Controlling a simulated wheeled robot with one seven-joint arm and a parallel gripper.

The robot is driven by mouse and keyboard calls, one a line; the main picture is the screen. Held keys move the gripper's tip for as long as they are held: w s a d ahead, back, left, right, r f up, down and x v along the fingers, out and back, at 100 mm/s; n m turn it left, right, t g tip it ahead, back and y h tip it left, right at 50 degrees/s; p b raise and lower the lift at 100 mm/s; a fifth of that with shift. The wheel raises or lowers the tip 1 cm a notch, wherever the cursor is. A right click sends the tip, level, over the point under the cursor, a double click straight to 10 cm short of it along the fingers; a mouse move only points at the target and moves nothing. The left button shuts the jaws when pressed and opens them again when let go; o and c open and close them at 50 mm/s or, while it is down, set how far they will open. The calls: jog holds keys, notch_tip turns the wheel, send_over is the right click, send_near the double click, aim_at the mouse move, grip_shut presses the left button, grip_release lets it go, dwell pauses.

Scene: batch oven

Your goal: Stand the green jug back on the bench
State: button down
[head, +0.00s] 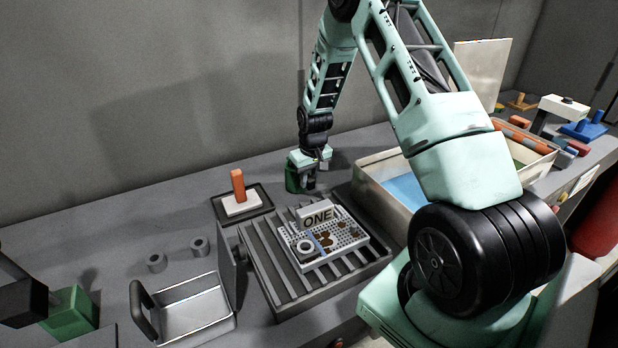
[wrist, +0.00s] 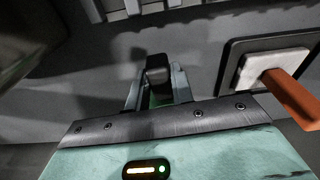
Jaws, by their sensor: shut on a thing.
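The green jug (head: 292,178) is at my gripper (head: 309,180) in the head view, at the back of the bench behind the slatted rack. My gripper is shut on it and covers much of it. The jug looks roughly upright. I cannot tell whether its base touches the bench (head: 185,215). In the wrist view a dark block, perhaps the jug's handle, sits between the fingers of my gripper (wrist: 157,80). A little green (wrist: 158,101) shows below it.
A slatted rack (head: 262,262) holds a perforated plate (head: 345,252) and a block marked ONE (head: 317,217). An orange-handled white block (head: 241,205) stands left of the jug. A large bin (head: 365,205) stands right. A metal tray (head: 190,305) and two rings are front left.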

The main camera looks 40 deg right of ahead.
jog(key=shift+f, duration=0.3)
jog(key=c, duration=1.1)
grip_release()
jog(key=shift+c, duration=0.2)
notch_tip(320, 180, up, 17)
jog(key=s+b, duration=0.2)
jog(key=b, duration=0.2)
jog(key=shift+s+a+r, duration=0.15)
jog(key=shift+a, duration=0.1)
